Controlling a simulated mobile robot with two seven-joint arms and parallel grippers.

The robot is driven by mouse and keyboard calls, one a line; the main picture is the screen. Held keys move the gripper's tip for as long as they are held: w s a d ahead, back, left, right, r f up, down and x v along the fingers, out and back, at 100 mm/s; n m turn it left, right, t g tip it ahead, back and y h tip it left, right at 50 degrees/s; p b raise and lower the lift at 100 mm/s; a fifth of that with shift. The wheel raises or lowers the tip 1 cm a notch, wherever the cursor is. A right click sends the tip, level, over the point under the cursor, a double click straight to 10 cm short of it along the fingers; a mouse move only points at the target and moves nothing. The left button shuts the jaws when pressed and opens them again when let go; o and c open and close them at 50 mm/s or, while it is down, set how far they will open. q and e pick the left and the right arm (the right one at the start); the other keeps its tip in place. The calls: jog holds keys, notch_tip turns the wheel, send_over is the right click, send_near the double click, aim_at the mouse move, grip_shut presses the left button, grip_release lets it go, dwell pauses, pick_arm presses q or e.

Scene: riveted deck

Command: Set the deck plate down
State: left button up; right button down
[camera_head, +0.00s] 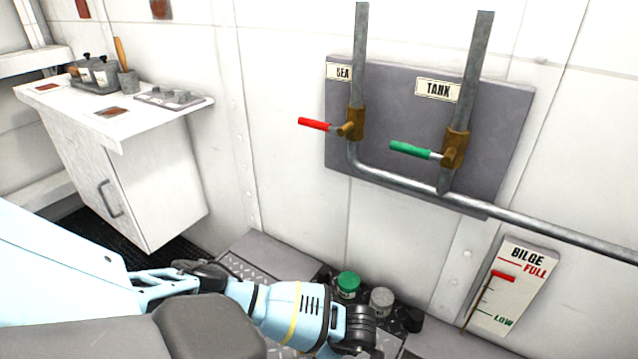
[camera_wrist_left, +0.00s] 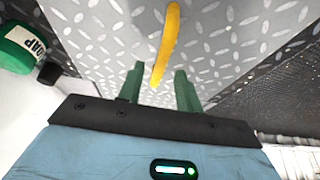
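The deck plate (camera_wrist_left: 100,40) is grey diamond-tread metal and fills much of the left wrist view. Its yellow handle (camera_wrist_left: 168,40) rises toward the camera, with one end between my left gripper's green fingers (camera_wrist_left: 158,85). The fingers stand apart, with gaps on both sides of the handle, so the gripper looks open. My right gripper is not in view.
A green-lidded jar (camera_head: 348,284), a grey-lidded jar (camera_head: 382,300) and a black item (camera_head: 410,319) stand close beyond my left wrist. The green soap container (camera_wrist_left: 18,48) shows in the wrist view. A wall panel with valves (camera_head: 400,180) and a bilge gauge (camera_head: 512,285) lie behind.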

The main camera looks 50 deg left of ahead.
pick_arm(q)
jog(key=s+p+v, duration=0.1)
jog(key=v, duration=0.6)
jog(key=shift+w+r, duration=0.4)
jog(key=shift+w, duration=0.15)
jog(key=shift+d, duration=0.1)
